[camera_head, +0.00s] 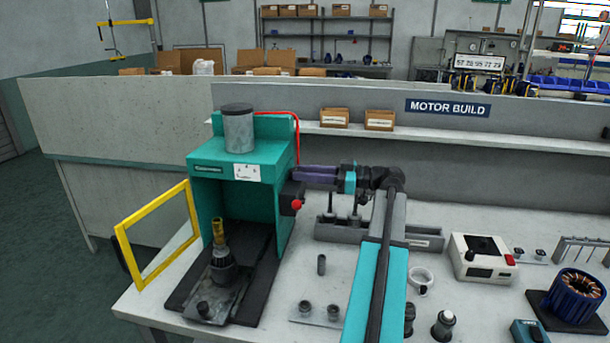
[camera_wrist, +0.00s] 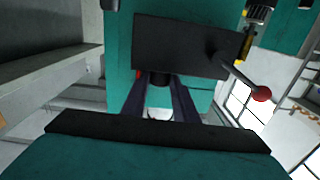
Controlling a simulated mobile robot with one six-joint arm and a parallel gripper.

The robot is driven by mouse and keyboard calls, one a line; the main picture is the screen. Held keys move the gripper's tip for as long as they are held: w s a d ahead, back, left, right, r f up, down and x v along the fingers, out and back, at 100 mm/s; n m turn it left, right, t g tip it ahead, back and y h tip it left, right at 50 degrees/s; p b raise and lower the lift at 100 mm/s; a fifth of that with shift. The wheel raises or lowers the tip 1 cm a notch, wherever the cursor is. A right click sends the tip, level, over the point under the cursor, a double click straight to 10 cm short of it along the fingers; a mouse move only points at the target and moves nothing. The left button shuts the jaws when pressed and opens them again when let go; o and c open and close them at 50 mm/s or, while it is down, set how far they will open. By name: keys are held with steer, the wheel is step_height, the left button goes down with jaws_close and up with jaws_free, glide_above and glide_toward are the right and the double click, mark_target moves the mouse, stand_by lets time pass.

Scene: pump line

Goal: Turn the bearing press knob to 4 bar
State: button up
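The bearing press (camera_head: 203,165) is a teal frame with a grey cylinder on top, at the left of the bench. A black box with a red ball lever (camera_head: 296,204) is on its right side; the ball (camera_wrist: 262,93) also shows in the wrist view. My gripper (camera_head: 293,174) reaches left, its purple fingers level, with the tips at the press's right side. In the wrist view, a dark round part (camera_wrist: 160,79), probably the knob, lies between the separated fingertips. I cannot tell whether they touch it. No scale or pressure reading is legible.
A yellow guard frame (camera_head: 158,235) stands open at the press's left. A red hose (camera_head: 297,125) arches behind my gripper. A grey fixture block (camera_head: 340,233) stands below my wrist. A white box with a red button (camera_head: 482,258) and a blue stator (camera_head: 577,296) are at the right.

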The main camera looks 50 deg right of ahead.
steer(key=o, duration=0.4)
steer(key=shift+s+d, duration=0.1)
steer(key=shift+b+v, duration=0.85)
steer(key=shift+v, duration=5.95)
